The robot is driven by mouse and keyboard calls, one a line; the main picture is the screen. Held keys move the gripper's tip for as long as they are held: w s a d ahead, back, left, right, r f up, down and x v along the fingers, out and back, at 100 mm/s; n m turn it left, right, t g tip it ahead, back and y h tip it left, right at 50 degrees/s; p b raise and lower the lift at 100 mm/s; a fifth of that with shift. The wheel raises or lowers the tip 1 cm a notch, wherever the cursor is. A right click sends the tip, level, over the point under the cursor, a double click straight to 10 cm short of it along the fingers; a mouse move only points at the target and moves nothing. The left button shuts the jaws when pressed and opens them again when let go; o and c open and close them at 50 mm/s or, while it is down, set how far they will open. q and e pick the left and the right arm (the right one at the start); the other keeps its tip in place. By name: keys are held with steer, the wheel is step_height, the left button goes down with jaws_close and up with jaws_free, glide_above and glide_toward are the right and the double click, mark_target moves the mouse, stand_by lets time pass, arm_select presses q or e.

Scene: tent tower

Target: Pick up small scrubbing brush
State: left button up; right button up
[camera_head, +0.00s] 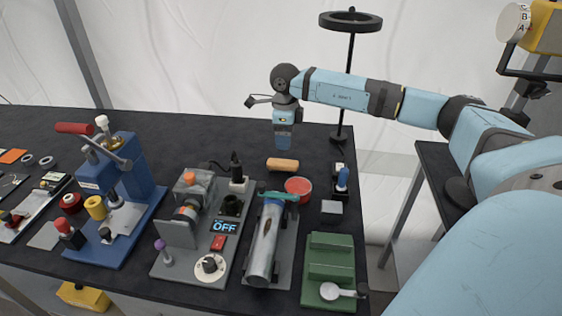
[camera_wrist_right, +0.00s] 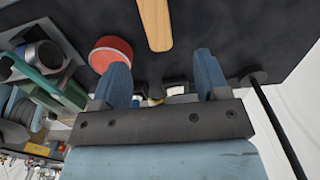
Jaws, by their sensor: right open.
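A light-brown oblong block (camera_head: 283,164), which looks like the small scrubbing brush, lies on the black table top. No bristles show. In the right wrist view it (camera_wrist_right: 155,22) lies beyond the fingertips, near the top edge, between the finger lines and apart from them. My right gripper (camera_head: 284,146) points down above and behind the brush in the head view. Its two blue fingers (camera_wrist_right: 163,72) are spread with nothing between them. My left gripper is not in view.
A red round dish (camera_head: 298,186) sits close to the brush, front right. A black stand (camera_head: 341,100) rises behind. A grey device with an OFF display (camera_head: 224,226), a metal cylinder (camera_head: 266,240) and a green block (camera_head: 330,262) fill the front. The table behind the brush is clear.

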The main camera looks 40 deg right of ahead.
mark_target(283, 162)
step_height(283, 162, down, 4)
steer(key=shift+w+r, duration=0.1)
steer(key=shift+w, duration=0.05)
steer(key=shift+a+f, duration=0.15)
steer(key=shift+f, duration=1.2)
steer(key=shift+a+f, duration=0.1)
steer(key=shift+f, duration=1.25)
steer(key=shift+c, duration=0.5)
steer(key=c, duration=0.9)
